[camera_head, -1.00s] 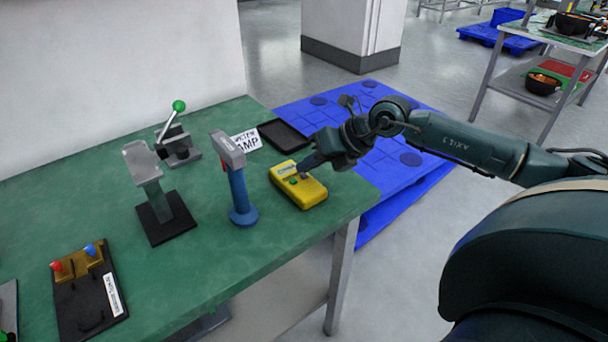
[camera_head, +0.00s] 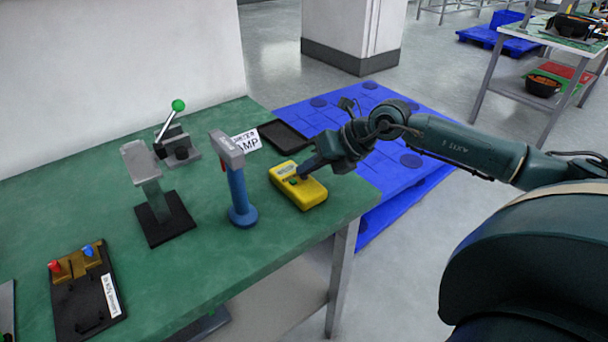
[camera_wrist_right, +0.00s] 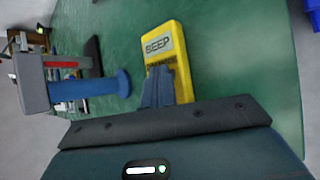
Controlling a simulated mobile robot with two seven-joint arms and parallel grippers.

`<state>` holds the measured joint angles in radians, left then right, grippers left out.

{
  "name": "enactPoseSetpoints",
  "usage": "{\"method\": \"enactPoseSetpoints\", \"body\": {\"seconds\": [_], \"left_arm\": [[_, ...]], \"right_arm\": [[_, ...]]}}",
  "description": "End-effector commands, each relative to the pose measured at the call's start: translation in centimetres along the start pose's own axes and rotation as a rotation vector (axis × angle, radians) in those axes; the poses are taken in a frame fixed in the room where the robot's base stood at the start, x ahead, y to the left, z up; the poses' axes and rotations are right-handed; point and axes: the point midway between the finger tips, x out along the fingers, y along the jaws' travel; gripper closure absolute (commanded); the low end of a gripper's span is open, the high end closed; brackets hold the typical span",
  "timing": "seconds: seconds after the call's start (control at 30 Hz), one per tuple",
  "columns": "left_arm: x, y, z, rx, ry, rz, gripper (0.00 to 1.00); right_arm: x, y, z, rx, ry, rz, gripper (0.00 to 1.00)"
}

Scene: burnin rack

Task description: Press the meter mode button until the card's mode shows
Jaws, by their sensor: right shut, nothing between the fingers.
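The yellow meter (camera_head: 312,194) lies on the green table near its right edge. In the right wrist view its display (camera_wrist_right: 158,45) reads BEEP. A small green button (camera_head: 293,181) shows on its face; the spot under the fingertips is hidden. The white card (camera_head: 247,141) behind it shows AMP in large letters. The shut fingers also show over the meter in the right wrist view (camera_wrist_right: 158,80). I cannot tell whether they touch. My left gripper is out of view.
A blue-handled tool on a round base (camera_head: 241,197) stands just left of the meter. A black tray (camera_head: 284,137) lies behind it. A grey post stand (camera_head: 150,180), a green-knobbed lever clamp (camera_head: 178,150) and a black fixture board (camera_head: 85,305) stand further left.

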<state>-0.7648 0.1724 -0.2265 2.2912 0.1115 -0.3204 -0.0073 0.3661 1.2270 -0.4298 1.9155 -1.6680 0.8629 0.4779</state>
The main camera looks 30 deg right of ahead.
Motion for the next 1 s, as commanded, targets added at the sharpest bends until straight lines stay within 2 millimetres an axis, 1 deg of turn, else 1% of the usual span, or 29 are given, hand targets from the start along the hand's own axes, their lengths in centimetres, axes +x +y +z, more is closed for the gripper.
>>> {"method": "enactPoseSetpoints", "body": {"seconds": [0.17,0.43,0.83,1.0], "left_arm": [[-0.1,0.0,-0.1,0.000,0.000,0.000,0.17],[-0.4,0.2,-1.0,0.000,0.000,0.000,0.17],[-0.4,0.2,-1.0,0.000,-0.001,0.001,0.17],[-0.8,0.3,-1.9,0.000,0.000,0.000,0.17]], "right_arm": [[0.0,0.0,-0.1,0.001,0.004,-0.001,1.00],[-1.0,0.7,0.7,0.000,0.002,0.000,1.00],[-1.2,0.8,0.8,0.000,0.001,0.000,1.00],[-2.0,1.5,1.4,0.000,0.000,0.000,1.00]]}}
